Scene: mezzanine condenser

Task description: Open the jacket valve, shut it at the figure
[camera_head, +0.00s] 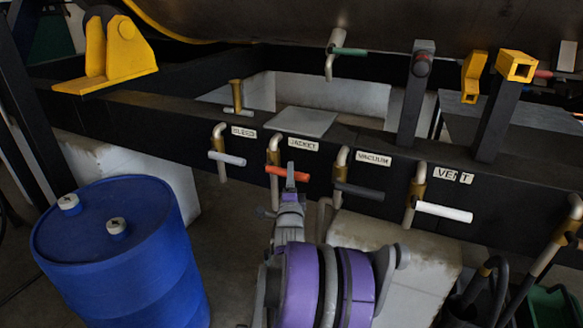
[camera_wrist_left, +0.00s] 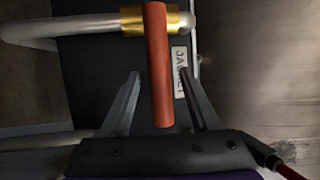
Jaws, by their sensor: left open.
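The jacket valve has a red-orange lever (camera_head: 289,172) on a brass body and grey bent pipe, beside the JACKET label (camera_head: 303,144). The lever lies roughly level, pointing right along the beam. My left gripper (camera_head: 290,176) reaches up from below to this lever. In the left wrist view the lever (camera_wrist_left: 158,60) shows between the two spread fingers (camera_wrist_left: 159,74), with a gap on each side. The gripper is open and not closed on it. The JACKET label (camera_wrist_left: 181,72) shows behind the right finger. My right gripper is not in view. No figure or gauge reading can be made out.
Along the same beam are the white BLEED lever (camera_head: 227,158) at left, the dark VACUUM lever (camera_head: 360,190) and the white VENT lever (camera_head: 444,212) at right. A blue drum (camera_head: 120,255) stands at lower left. Yellow brackets (camera_head: 108,55) sit above the beam.

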